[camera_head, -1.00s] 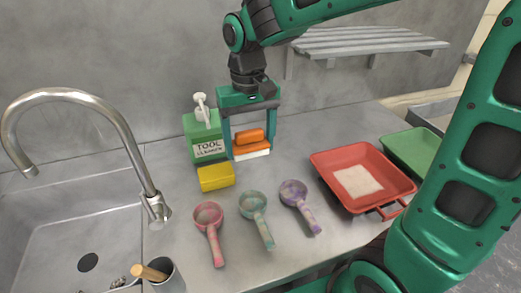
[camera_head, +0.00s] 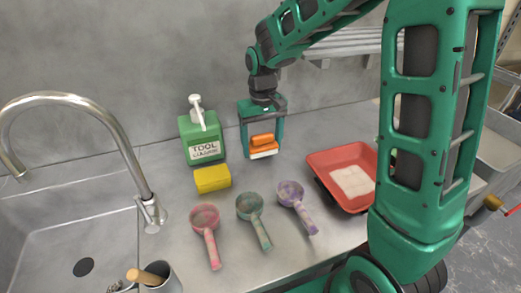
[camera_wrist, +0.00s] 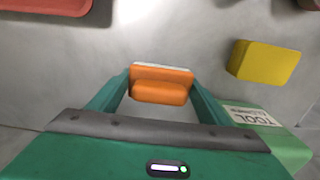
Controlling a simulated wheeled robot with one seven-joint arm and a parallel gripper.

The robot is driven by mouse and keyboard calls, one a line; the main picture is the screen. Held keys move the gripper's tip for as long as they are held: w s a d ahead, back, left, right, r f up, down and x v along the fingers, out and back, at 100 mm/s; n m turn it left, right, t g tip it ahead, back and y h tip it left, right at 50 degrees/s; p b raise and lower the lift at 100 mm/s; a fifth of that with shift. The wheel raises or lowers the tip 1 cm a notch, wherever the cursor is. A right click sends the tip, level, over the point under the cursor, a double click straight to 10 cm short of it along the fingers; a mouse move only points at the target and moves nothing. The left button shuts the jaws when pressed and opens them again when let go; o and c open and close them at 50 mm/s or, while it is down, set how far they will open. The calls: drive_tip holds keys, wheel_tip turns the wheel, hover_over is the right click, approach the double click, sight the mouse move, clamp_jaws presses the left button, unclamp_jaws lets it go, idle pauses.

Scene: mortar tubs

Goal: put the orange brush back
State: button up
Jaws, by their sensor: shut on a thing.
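The orange brush (camera_head: 262,142) has an orange handle and a pale underside. My gripper (camera_head: 262,146) is shut on it, one finger on each side, near the wall and to the right of the green cleaner bottle. The brush also shows between the fingers in the wrist view (camera_wrist: 160,87). In the head view its pale underside is at or just above the counter; I cannot tell whether it touches.
The green tool cleaner bottle (camera_head: 202,138) and a yellow sponge (camera_head: 212,179) stand left of my gripper. Pink (camera_head: 206,222), green (camera_head: 251,209) and purple (camera_head: 292,195) scoops lie in front. A red tray (camera_head: 342,158) with a pale slab is right. The sink (camera_head: 60,240) is left.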

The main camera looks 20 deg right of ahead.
sight(263, 135)
drive_tip(key=shift+f, duration=1.15)
drive_tip(key=shift+f, duration=0.1)
drive_tip(key=o, duration=1)
wheel_tip(263, 135, up, 12)
drive_tip(key=shift+r, duration=0.1)
